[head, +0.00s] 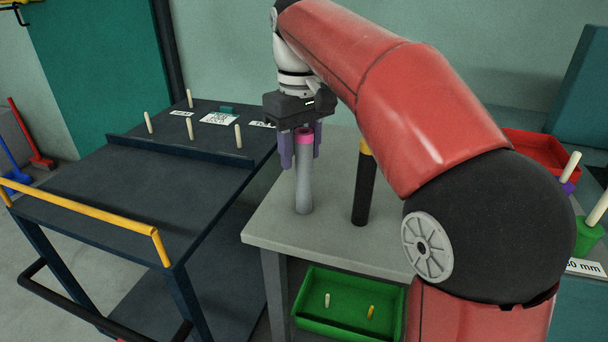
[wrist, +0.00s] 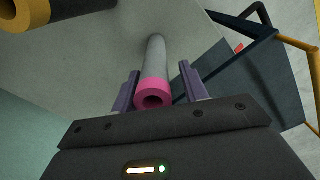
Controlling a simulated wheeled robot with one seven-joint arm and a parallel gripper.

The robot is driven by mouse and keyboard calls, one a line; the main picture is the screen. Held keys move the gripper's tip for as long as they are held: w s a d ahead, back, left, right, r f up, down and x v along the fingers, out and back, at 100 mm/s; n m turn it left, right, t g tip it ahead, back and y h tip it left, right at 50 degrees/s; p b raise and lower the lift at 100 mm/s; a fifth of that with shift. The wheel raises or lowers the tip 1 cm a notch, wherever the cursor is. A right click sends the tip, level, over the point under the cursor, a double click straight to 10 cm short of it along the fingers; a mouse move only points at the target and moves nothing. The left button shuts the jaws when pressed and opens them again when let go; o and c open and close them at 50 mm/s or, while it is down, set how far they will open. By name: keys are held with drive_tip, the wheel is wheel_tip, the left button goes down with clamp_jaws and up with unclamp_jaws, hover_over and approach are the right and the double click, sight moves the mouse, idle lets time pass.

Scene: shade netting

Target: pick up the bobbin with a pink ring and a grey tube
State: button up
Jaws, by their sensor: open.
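The bobbin with a pink ring and a grey tube (head: 304,180) stands upright on the grey table (head: 268,218), near its left side. Its pink ring is at the top end. My gripper (head: 303,150) is above it, pointing down, with one purple finger on each side of the upper part.
A black bobbin with a yellow ring (head: 364,186) stands just right of it and also shows in the wrist view (wrist: 72,8). A dark cart (head: 110,205) with a yellow rail and several pegs is at the left. A green tray (head: 347,302) sits below the table.

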clamp_jaws()
wheel_tip(320, 180, up, 10)
drive_tip(key=p, duration=0.1)
drive_tip(key=shift+p, duration=0.3)
idle(0.4)
idle(0.4)
